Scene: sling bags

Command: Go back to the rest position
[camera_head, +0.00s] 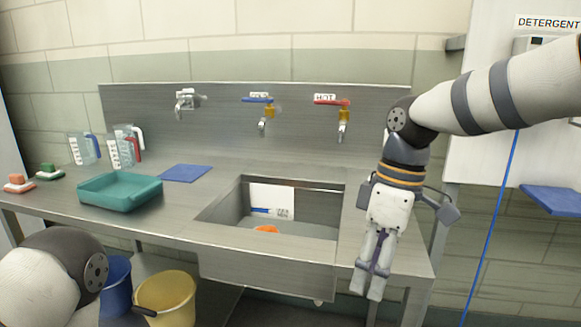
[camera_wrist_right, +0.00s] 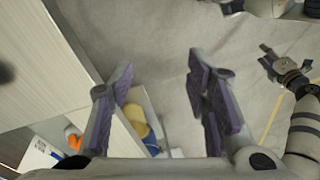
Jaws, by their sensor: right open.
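My right gripper (camera_head: 367,290) hangs fingers down in front of the right end of the steel counter (camera_head: 180,223). In the right wrist view its two purple-padded fingers (camera_wrist_right: 160,78) are spread, with nothing between them. My left gripper (camera_wrist_right: 270,58) shows small at the right of the right wrist view, over the floor. In the head view only a rounded part of my left arm (camera_head: 50,280) shows at the lower left.
The sink (camera_head: 215,214) holds a white labelled card (camera_head: 272,198) and an orange item (camera_head: 266,229). A teal tray (camera_head: 119,203), blue cloth (camera_head: 186,173), jugs (camera_head: 124,150) and brushes (camera_head: 19,184) sit left. Blue (camera_head: 116,285) and yellow (camera_head: 166,298) buckets stand below.

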